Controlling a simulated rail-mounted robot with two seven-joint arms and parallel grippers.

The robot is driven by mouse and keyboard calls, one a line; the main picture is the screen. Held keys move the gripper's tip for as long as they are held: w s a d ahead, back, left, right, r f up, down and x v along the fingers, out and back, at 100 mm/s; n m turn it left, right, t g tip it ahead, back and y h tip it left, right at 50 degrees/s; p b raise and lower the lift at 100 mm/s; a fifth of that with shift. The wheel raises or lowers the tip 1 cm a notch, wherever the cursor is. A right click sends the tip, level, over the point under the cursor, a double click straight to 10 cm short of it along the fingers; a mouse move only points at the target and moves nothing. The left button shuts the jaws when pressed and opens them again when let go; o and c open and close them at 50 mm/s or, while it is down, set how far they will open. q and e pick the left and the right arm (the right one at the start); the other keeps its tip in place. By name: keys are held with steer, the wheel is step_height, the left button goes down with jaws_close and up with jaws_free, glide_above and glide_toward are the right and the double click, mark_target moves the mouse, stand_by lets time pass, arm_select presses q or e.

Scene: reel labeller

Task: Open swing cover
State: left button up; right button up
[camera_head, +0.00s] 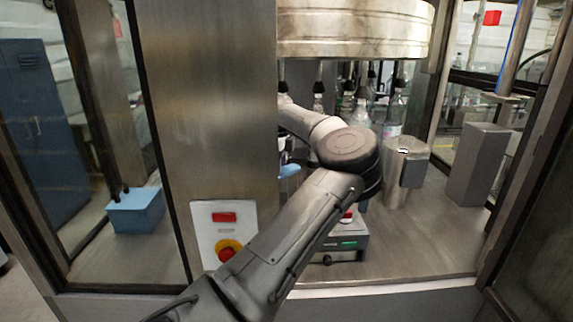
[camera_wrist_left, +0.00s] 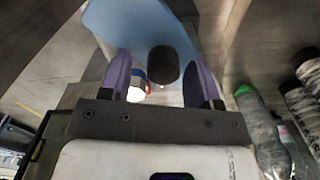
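The swing cover is probably the light blue panel (camera_wrist_left: 115,22) at the top of the left wrist view. A dark round knob (camera_wrist_left: 163,62) stands out in front of it. My left gripper (camera_wrist_left: 161,78) has its two purple fingers apart, one on each side of the knob, with a visible gap to each finger. In the head view my left arm reaches into the machine and its hand is hidden behind the steel column. A small bit of light blue (camera_head: 289,170) shows beside the column there. My right gripper is not in view.
Bottles (camera_head: 392,118) stand under the large round steel head (camera_head: 355,30); bottles also show in the left wrist view (camera_wrist_left: 262,130). A steel canister (camera_head: 402,170) and grey block (camera_head: 477,165) stand right. A control panel with red knob (camera_head: 224,232) is on the column (camera_head: 205,110).

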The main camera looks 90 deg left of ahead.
arm_select(q)
step_height(320, 180, up, 14)
steer(key=p, duration=0.2)
stand_by(0.5)
steer(key=shift+f, duration=0.15)
stand_by(0.5)
